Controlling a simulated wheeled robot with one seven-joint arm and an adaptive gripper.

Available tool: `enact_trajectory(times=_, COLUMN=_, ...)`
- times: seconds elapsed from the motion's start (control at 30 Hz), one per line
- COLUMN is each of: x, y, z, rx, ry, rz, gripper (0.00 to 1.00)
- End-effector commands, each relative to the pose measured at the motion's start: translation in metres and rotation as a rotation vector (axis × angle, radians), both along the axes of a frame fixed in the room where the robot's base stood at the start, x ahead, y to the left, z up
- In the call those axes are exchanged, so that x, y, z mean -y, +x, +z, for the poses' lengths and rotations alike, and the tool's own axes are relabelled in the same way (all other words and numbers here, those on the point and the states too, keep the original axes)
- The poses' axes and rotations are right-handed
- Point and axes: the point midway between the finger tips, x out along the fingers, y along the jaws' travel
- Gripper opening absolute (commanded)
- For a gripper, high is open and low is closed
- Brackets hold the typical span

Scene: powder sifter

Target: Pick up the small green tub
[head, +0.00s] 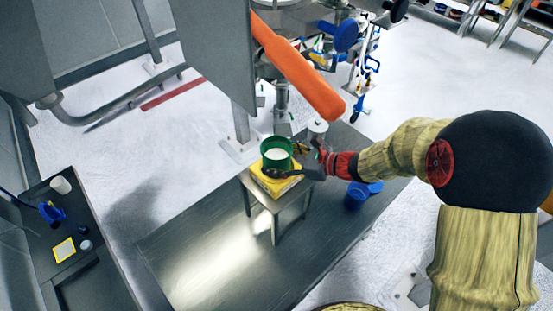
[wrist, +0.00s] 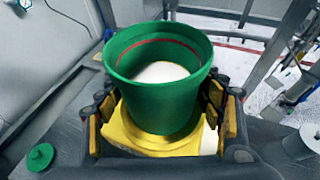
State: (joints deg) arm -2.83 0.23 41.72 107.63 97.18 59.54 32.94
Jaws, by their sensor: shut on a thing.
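The small green tub (head: 272,146) stands upright over a yellow block (head: 275,186) on a small metal stool (head: 262,199). White powder (wrist: 160,72) shows inside the open tub. In the wrist view, the tub (wrist: 150,107) fills the space between the yellow-padded fingers of my gripper (wrist: 160,127), which is shut on it from both sides. The yellow block (wrist: 150,143) shows just below the tub. I cannot tell whether the tub still touches it.
A blue container (head: 354,196) is on the dark platform (head: 205,245) right of the stool. A long orange cylinder (head: 300,68) hangs above and behind the tub. A small green lid-like piece (wrist: 40,157) lies at the wrist view's lower left. A side bench (head: 75,275) stands left.

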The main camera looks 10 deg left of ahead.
Motion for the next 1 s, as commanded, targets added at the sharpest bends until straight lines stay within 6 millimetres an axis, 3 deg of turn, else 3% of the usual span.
enact_trajectory(times=0.47, x=0.000, y=0.000, z=0.001, rx=0.001, ry=0.001, rz=0.000, gripper=0.29)
enact_trajectory(times=0.77, x=0.000, y=0.001, z=0.006, rx=0.004, ry=0.001, rz=0.000, gripper=0.29)
enact_trajectory(times=1.0, x=0.002, y=-0.001, z=0.036, rx=0.006, ry=0.001, rz=-0.001, gripper=0.29)
